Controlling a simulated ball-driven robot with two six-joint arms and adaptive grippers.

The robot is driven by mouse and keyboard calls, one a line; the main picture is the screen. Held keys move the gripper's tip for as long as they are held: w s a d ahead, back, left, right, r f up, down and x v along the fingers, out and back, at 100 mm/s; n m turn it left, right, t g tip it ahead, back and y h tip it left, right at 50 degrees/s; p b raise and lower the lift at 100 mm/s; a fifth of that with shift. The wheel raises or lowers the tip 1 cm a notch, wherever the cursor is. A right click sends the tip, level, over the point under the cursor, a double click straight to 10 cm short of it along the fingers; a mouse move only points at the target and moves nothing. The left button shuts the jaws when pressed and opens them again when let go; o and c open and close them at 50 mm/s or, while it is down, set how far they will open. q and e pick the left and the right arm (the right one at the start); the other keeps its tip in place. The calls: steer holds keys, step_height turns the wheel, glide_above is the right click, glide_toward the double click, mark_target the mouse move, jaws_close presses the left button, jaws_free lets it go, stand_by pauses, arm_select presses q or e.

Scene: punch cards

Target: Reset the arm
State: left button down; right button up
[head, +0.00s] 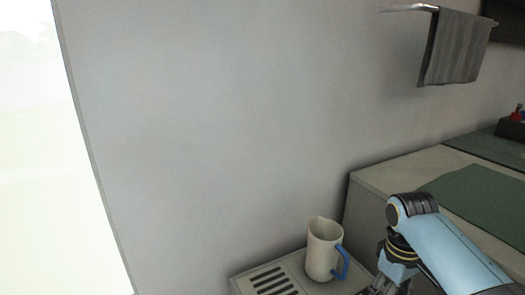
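One blue and black arm of mine comes in from the lower right, and I take it as my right arm. Its gripper (386,280) points down at the bottom edge, and its fingertips are cut off by the frame. I cannot tell whether it is open or shut. It is to the right of a cream jug (322,250) with a blue handle, with a small gap visible between them. The jug stands upright. My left gripper is out of view.
The jug stands on a low light surface with a dark slotted grille (270,283). A higher counter with a green mat (478,200) is at the right. A grey towel (456,48) hangs from a wall rail. A bright panel (50,150) fills the left.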

steer(key=s+f+m+b, duration=0.1)
steer(key=s+f, duration=1)
steer(key=s, duration=0.3)
steer(key=s+f+m+b, duration=0.1)
steer(key=s+f, duration=1)
steer(key=s, duration=0.4)
steer(key=s+d+f+m+t+b, duration=0.1)
steer(key=s+f, duration=1)
steer(key=s, duration=0.3)
steer(key=shift+s+f, duration=0.15)
steer(key=shift+s, duration=0.05)
